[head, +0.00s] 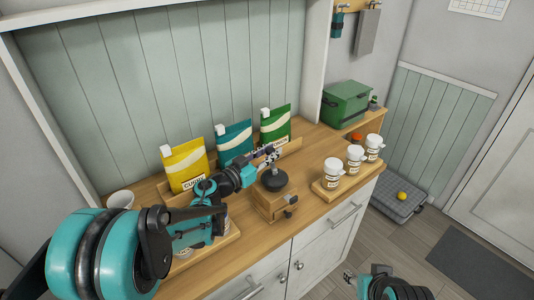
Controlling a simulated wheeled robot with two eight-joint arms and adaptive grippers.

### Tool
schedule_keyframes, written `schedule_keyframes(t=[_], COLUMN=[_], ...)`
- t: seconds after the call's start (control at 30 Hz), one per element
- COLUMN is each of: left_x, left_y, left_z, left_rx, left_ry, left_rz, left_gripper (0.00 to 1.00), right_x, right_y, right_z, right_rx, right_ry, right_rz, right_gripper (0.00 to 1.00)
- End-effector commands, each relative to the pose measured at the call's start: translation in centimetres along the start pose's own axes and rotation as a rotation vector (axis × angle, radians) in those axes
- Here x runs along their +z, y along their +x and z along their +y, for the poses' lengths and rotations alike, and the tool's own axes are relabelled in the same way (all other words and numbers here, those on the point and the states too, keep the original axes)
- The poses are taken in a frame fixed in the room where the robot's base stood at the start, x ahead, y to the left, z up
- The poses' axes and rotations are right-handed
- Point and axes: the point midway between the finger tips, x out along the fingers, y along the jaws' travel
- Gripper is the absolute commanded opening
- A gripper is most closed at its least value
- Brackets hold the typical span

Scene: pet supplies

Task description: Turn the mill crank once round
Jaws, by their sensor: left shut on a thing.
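The mill (276,202) stands on the wooden counter, with a wooden body, a small drawer knob in front and a dark round top. My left gripper (268,152) is just above the dark top, shut on the mill crank's handle; the fingers hide most of the crank. My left arm reaches in from the lower left. My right gripper (349,277) is low at the bottom edge, in front of the counter and away from the mill. It is too small and cut off to tell its jaws.
Yellow (186,165), teal (234,142) and green (276,124) bags stand behind the mill. Several white lidded cups stand on a wooden tray (323,193) to the right. A green box (346,103) is at the back right. A white cup (120,199) stands at left.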

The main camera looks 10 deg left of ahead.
Motion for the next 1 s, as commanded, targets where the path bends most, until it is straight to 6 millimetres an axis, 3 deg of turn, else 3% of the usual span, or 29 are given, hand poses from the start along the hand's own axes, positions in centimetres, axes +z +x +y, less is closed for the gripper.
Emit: schedule_keyframes(t=[0.7, 0.73, 0.8, 1.0], left_x=[0.01, 0.01, 0.01, 0.0], left_y=[0.44, 0.44, 0.44, 0.44], left_z=[0.35, 0.35, 0.35, 0.35], left_rx=[0.082, 0.082, 0.082, 0.082], left_ry=[0.001, 0.001, 0.001, 0.001], left_rz=[-0.001, -0.001, -0.001, 0.0], left_gripper=[0.0, 0.25, 0.44, 0.45], right_x=[0.03, 0.03, 0.03, 0.03], right_y=[0.04, 0.04, 0.04, 0.04], right_z=[0.0, 0.0, 0.0, 0.0], right_rx=[0.0, 0.0, 0.0, 0.0], right_ry=[0.0, 0.0, 0.0, 0.0], right_rz=[0.0, 0.0, 0.0, 0.0], right_gripper=[0.45, 0.45, 0.45, 0.45])
